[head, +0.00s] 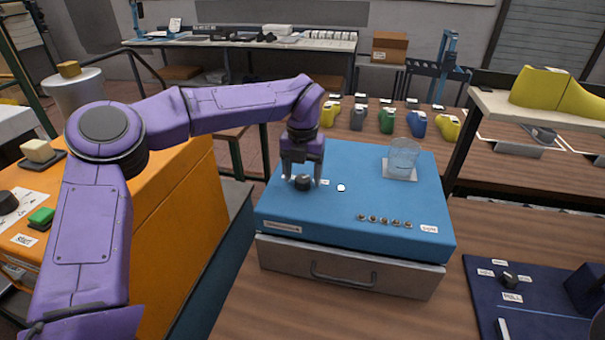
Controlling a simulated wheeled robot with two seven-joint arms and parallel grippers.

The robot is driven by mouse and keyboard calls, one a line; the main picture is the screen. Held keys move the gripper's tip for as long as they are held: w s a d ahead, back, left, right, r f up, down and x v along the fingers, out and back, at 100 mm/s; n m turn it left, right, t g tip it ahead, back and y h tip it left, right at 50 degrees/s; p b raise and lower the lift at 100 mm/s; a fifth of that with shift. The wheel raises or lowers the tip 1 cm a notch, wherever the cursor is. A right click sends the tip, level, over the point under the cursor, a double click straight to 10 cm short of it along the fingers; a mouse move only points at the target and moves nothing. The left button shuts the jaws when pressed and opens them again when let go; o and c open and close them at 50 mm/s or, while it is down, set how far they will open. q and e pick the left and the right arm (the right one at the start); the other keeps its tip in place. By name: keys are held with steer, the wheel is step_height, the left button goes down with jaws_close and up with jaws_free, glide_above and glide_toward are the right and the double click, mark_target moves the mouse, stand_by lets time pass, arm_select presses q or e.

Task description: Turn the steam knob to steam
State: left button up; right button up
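A blue box-like machine (390,225) stands on the wooden table. A small black knob (303,184) sits on its top at the left, with small white labels beside it that are too small to read. My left gripper (303,178) points down over this knob, with one finger on each side of it. The fingers look spread wider than the knob, so the gripper appears open around it. The fingers partly hide the labels. The knob's pointing direction cannot be made out. My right gripper is not in view.
A glass beaker (404,155) stands at the machine's back right. Several small buttons (385,221) line its front edge, above a grey drawer (345,272). A dark blue panel with another black knob (508,279) lies at right. Coloured shoe lasts (387,119) stand behind.

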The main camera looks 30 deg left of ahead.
mark_target(302, 178)
arm_select(q)
step_height(302, 178, up, 10)
steer(key=b, duration=0.1)
steer(key=shift+r, duration=0.25)
steer(key=shift+f, duration=0.1)
stand_by(0.5)
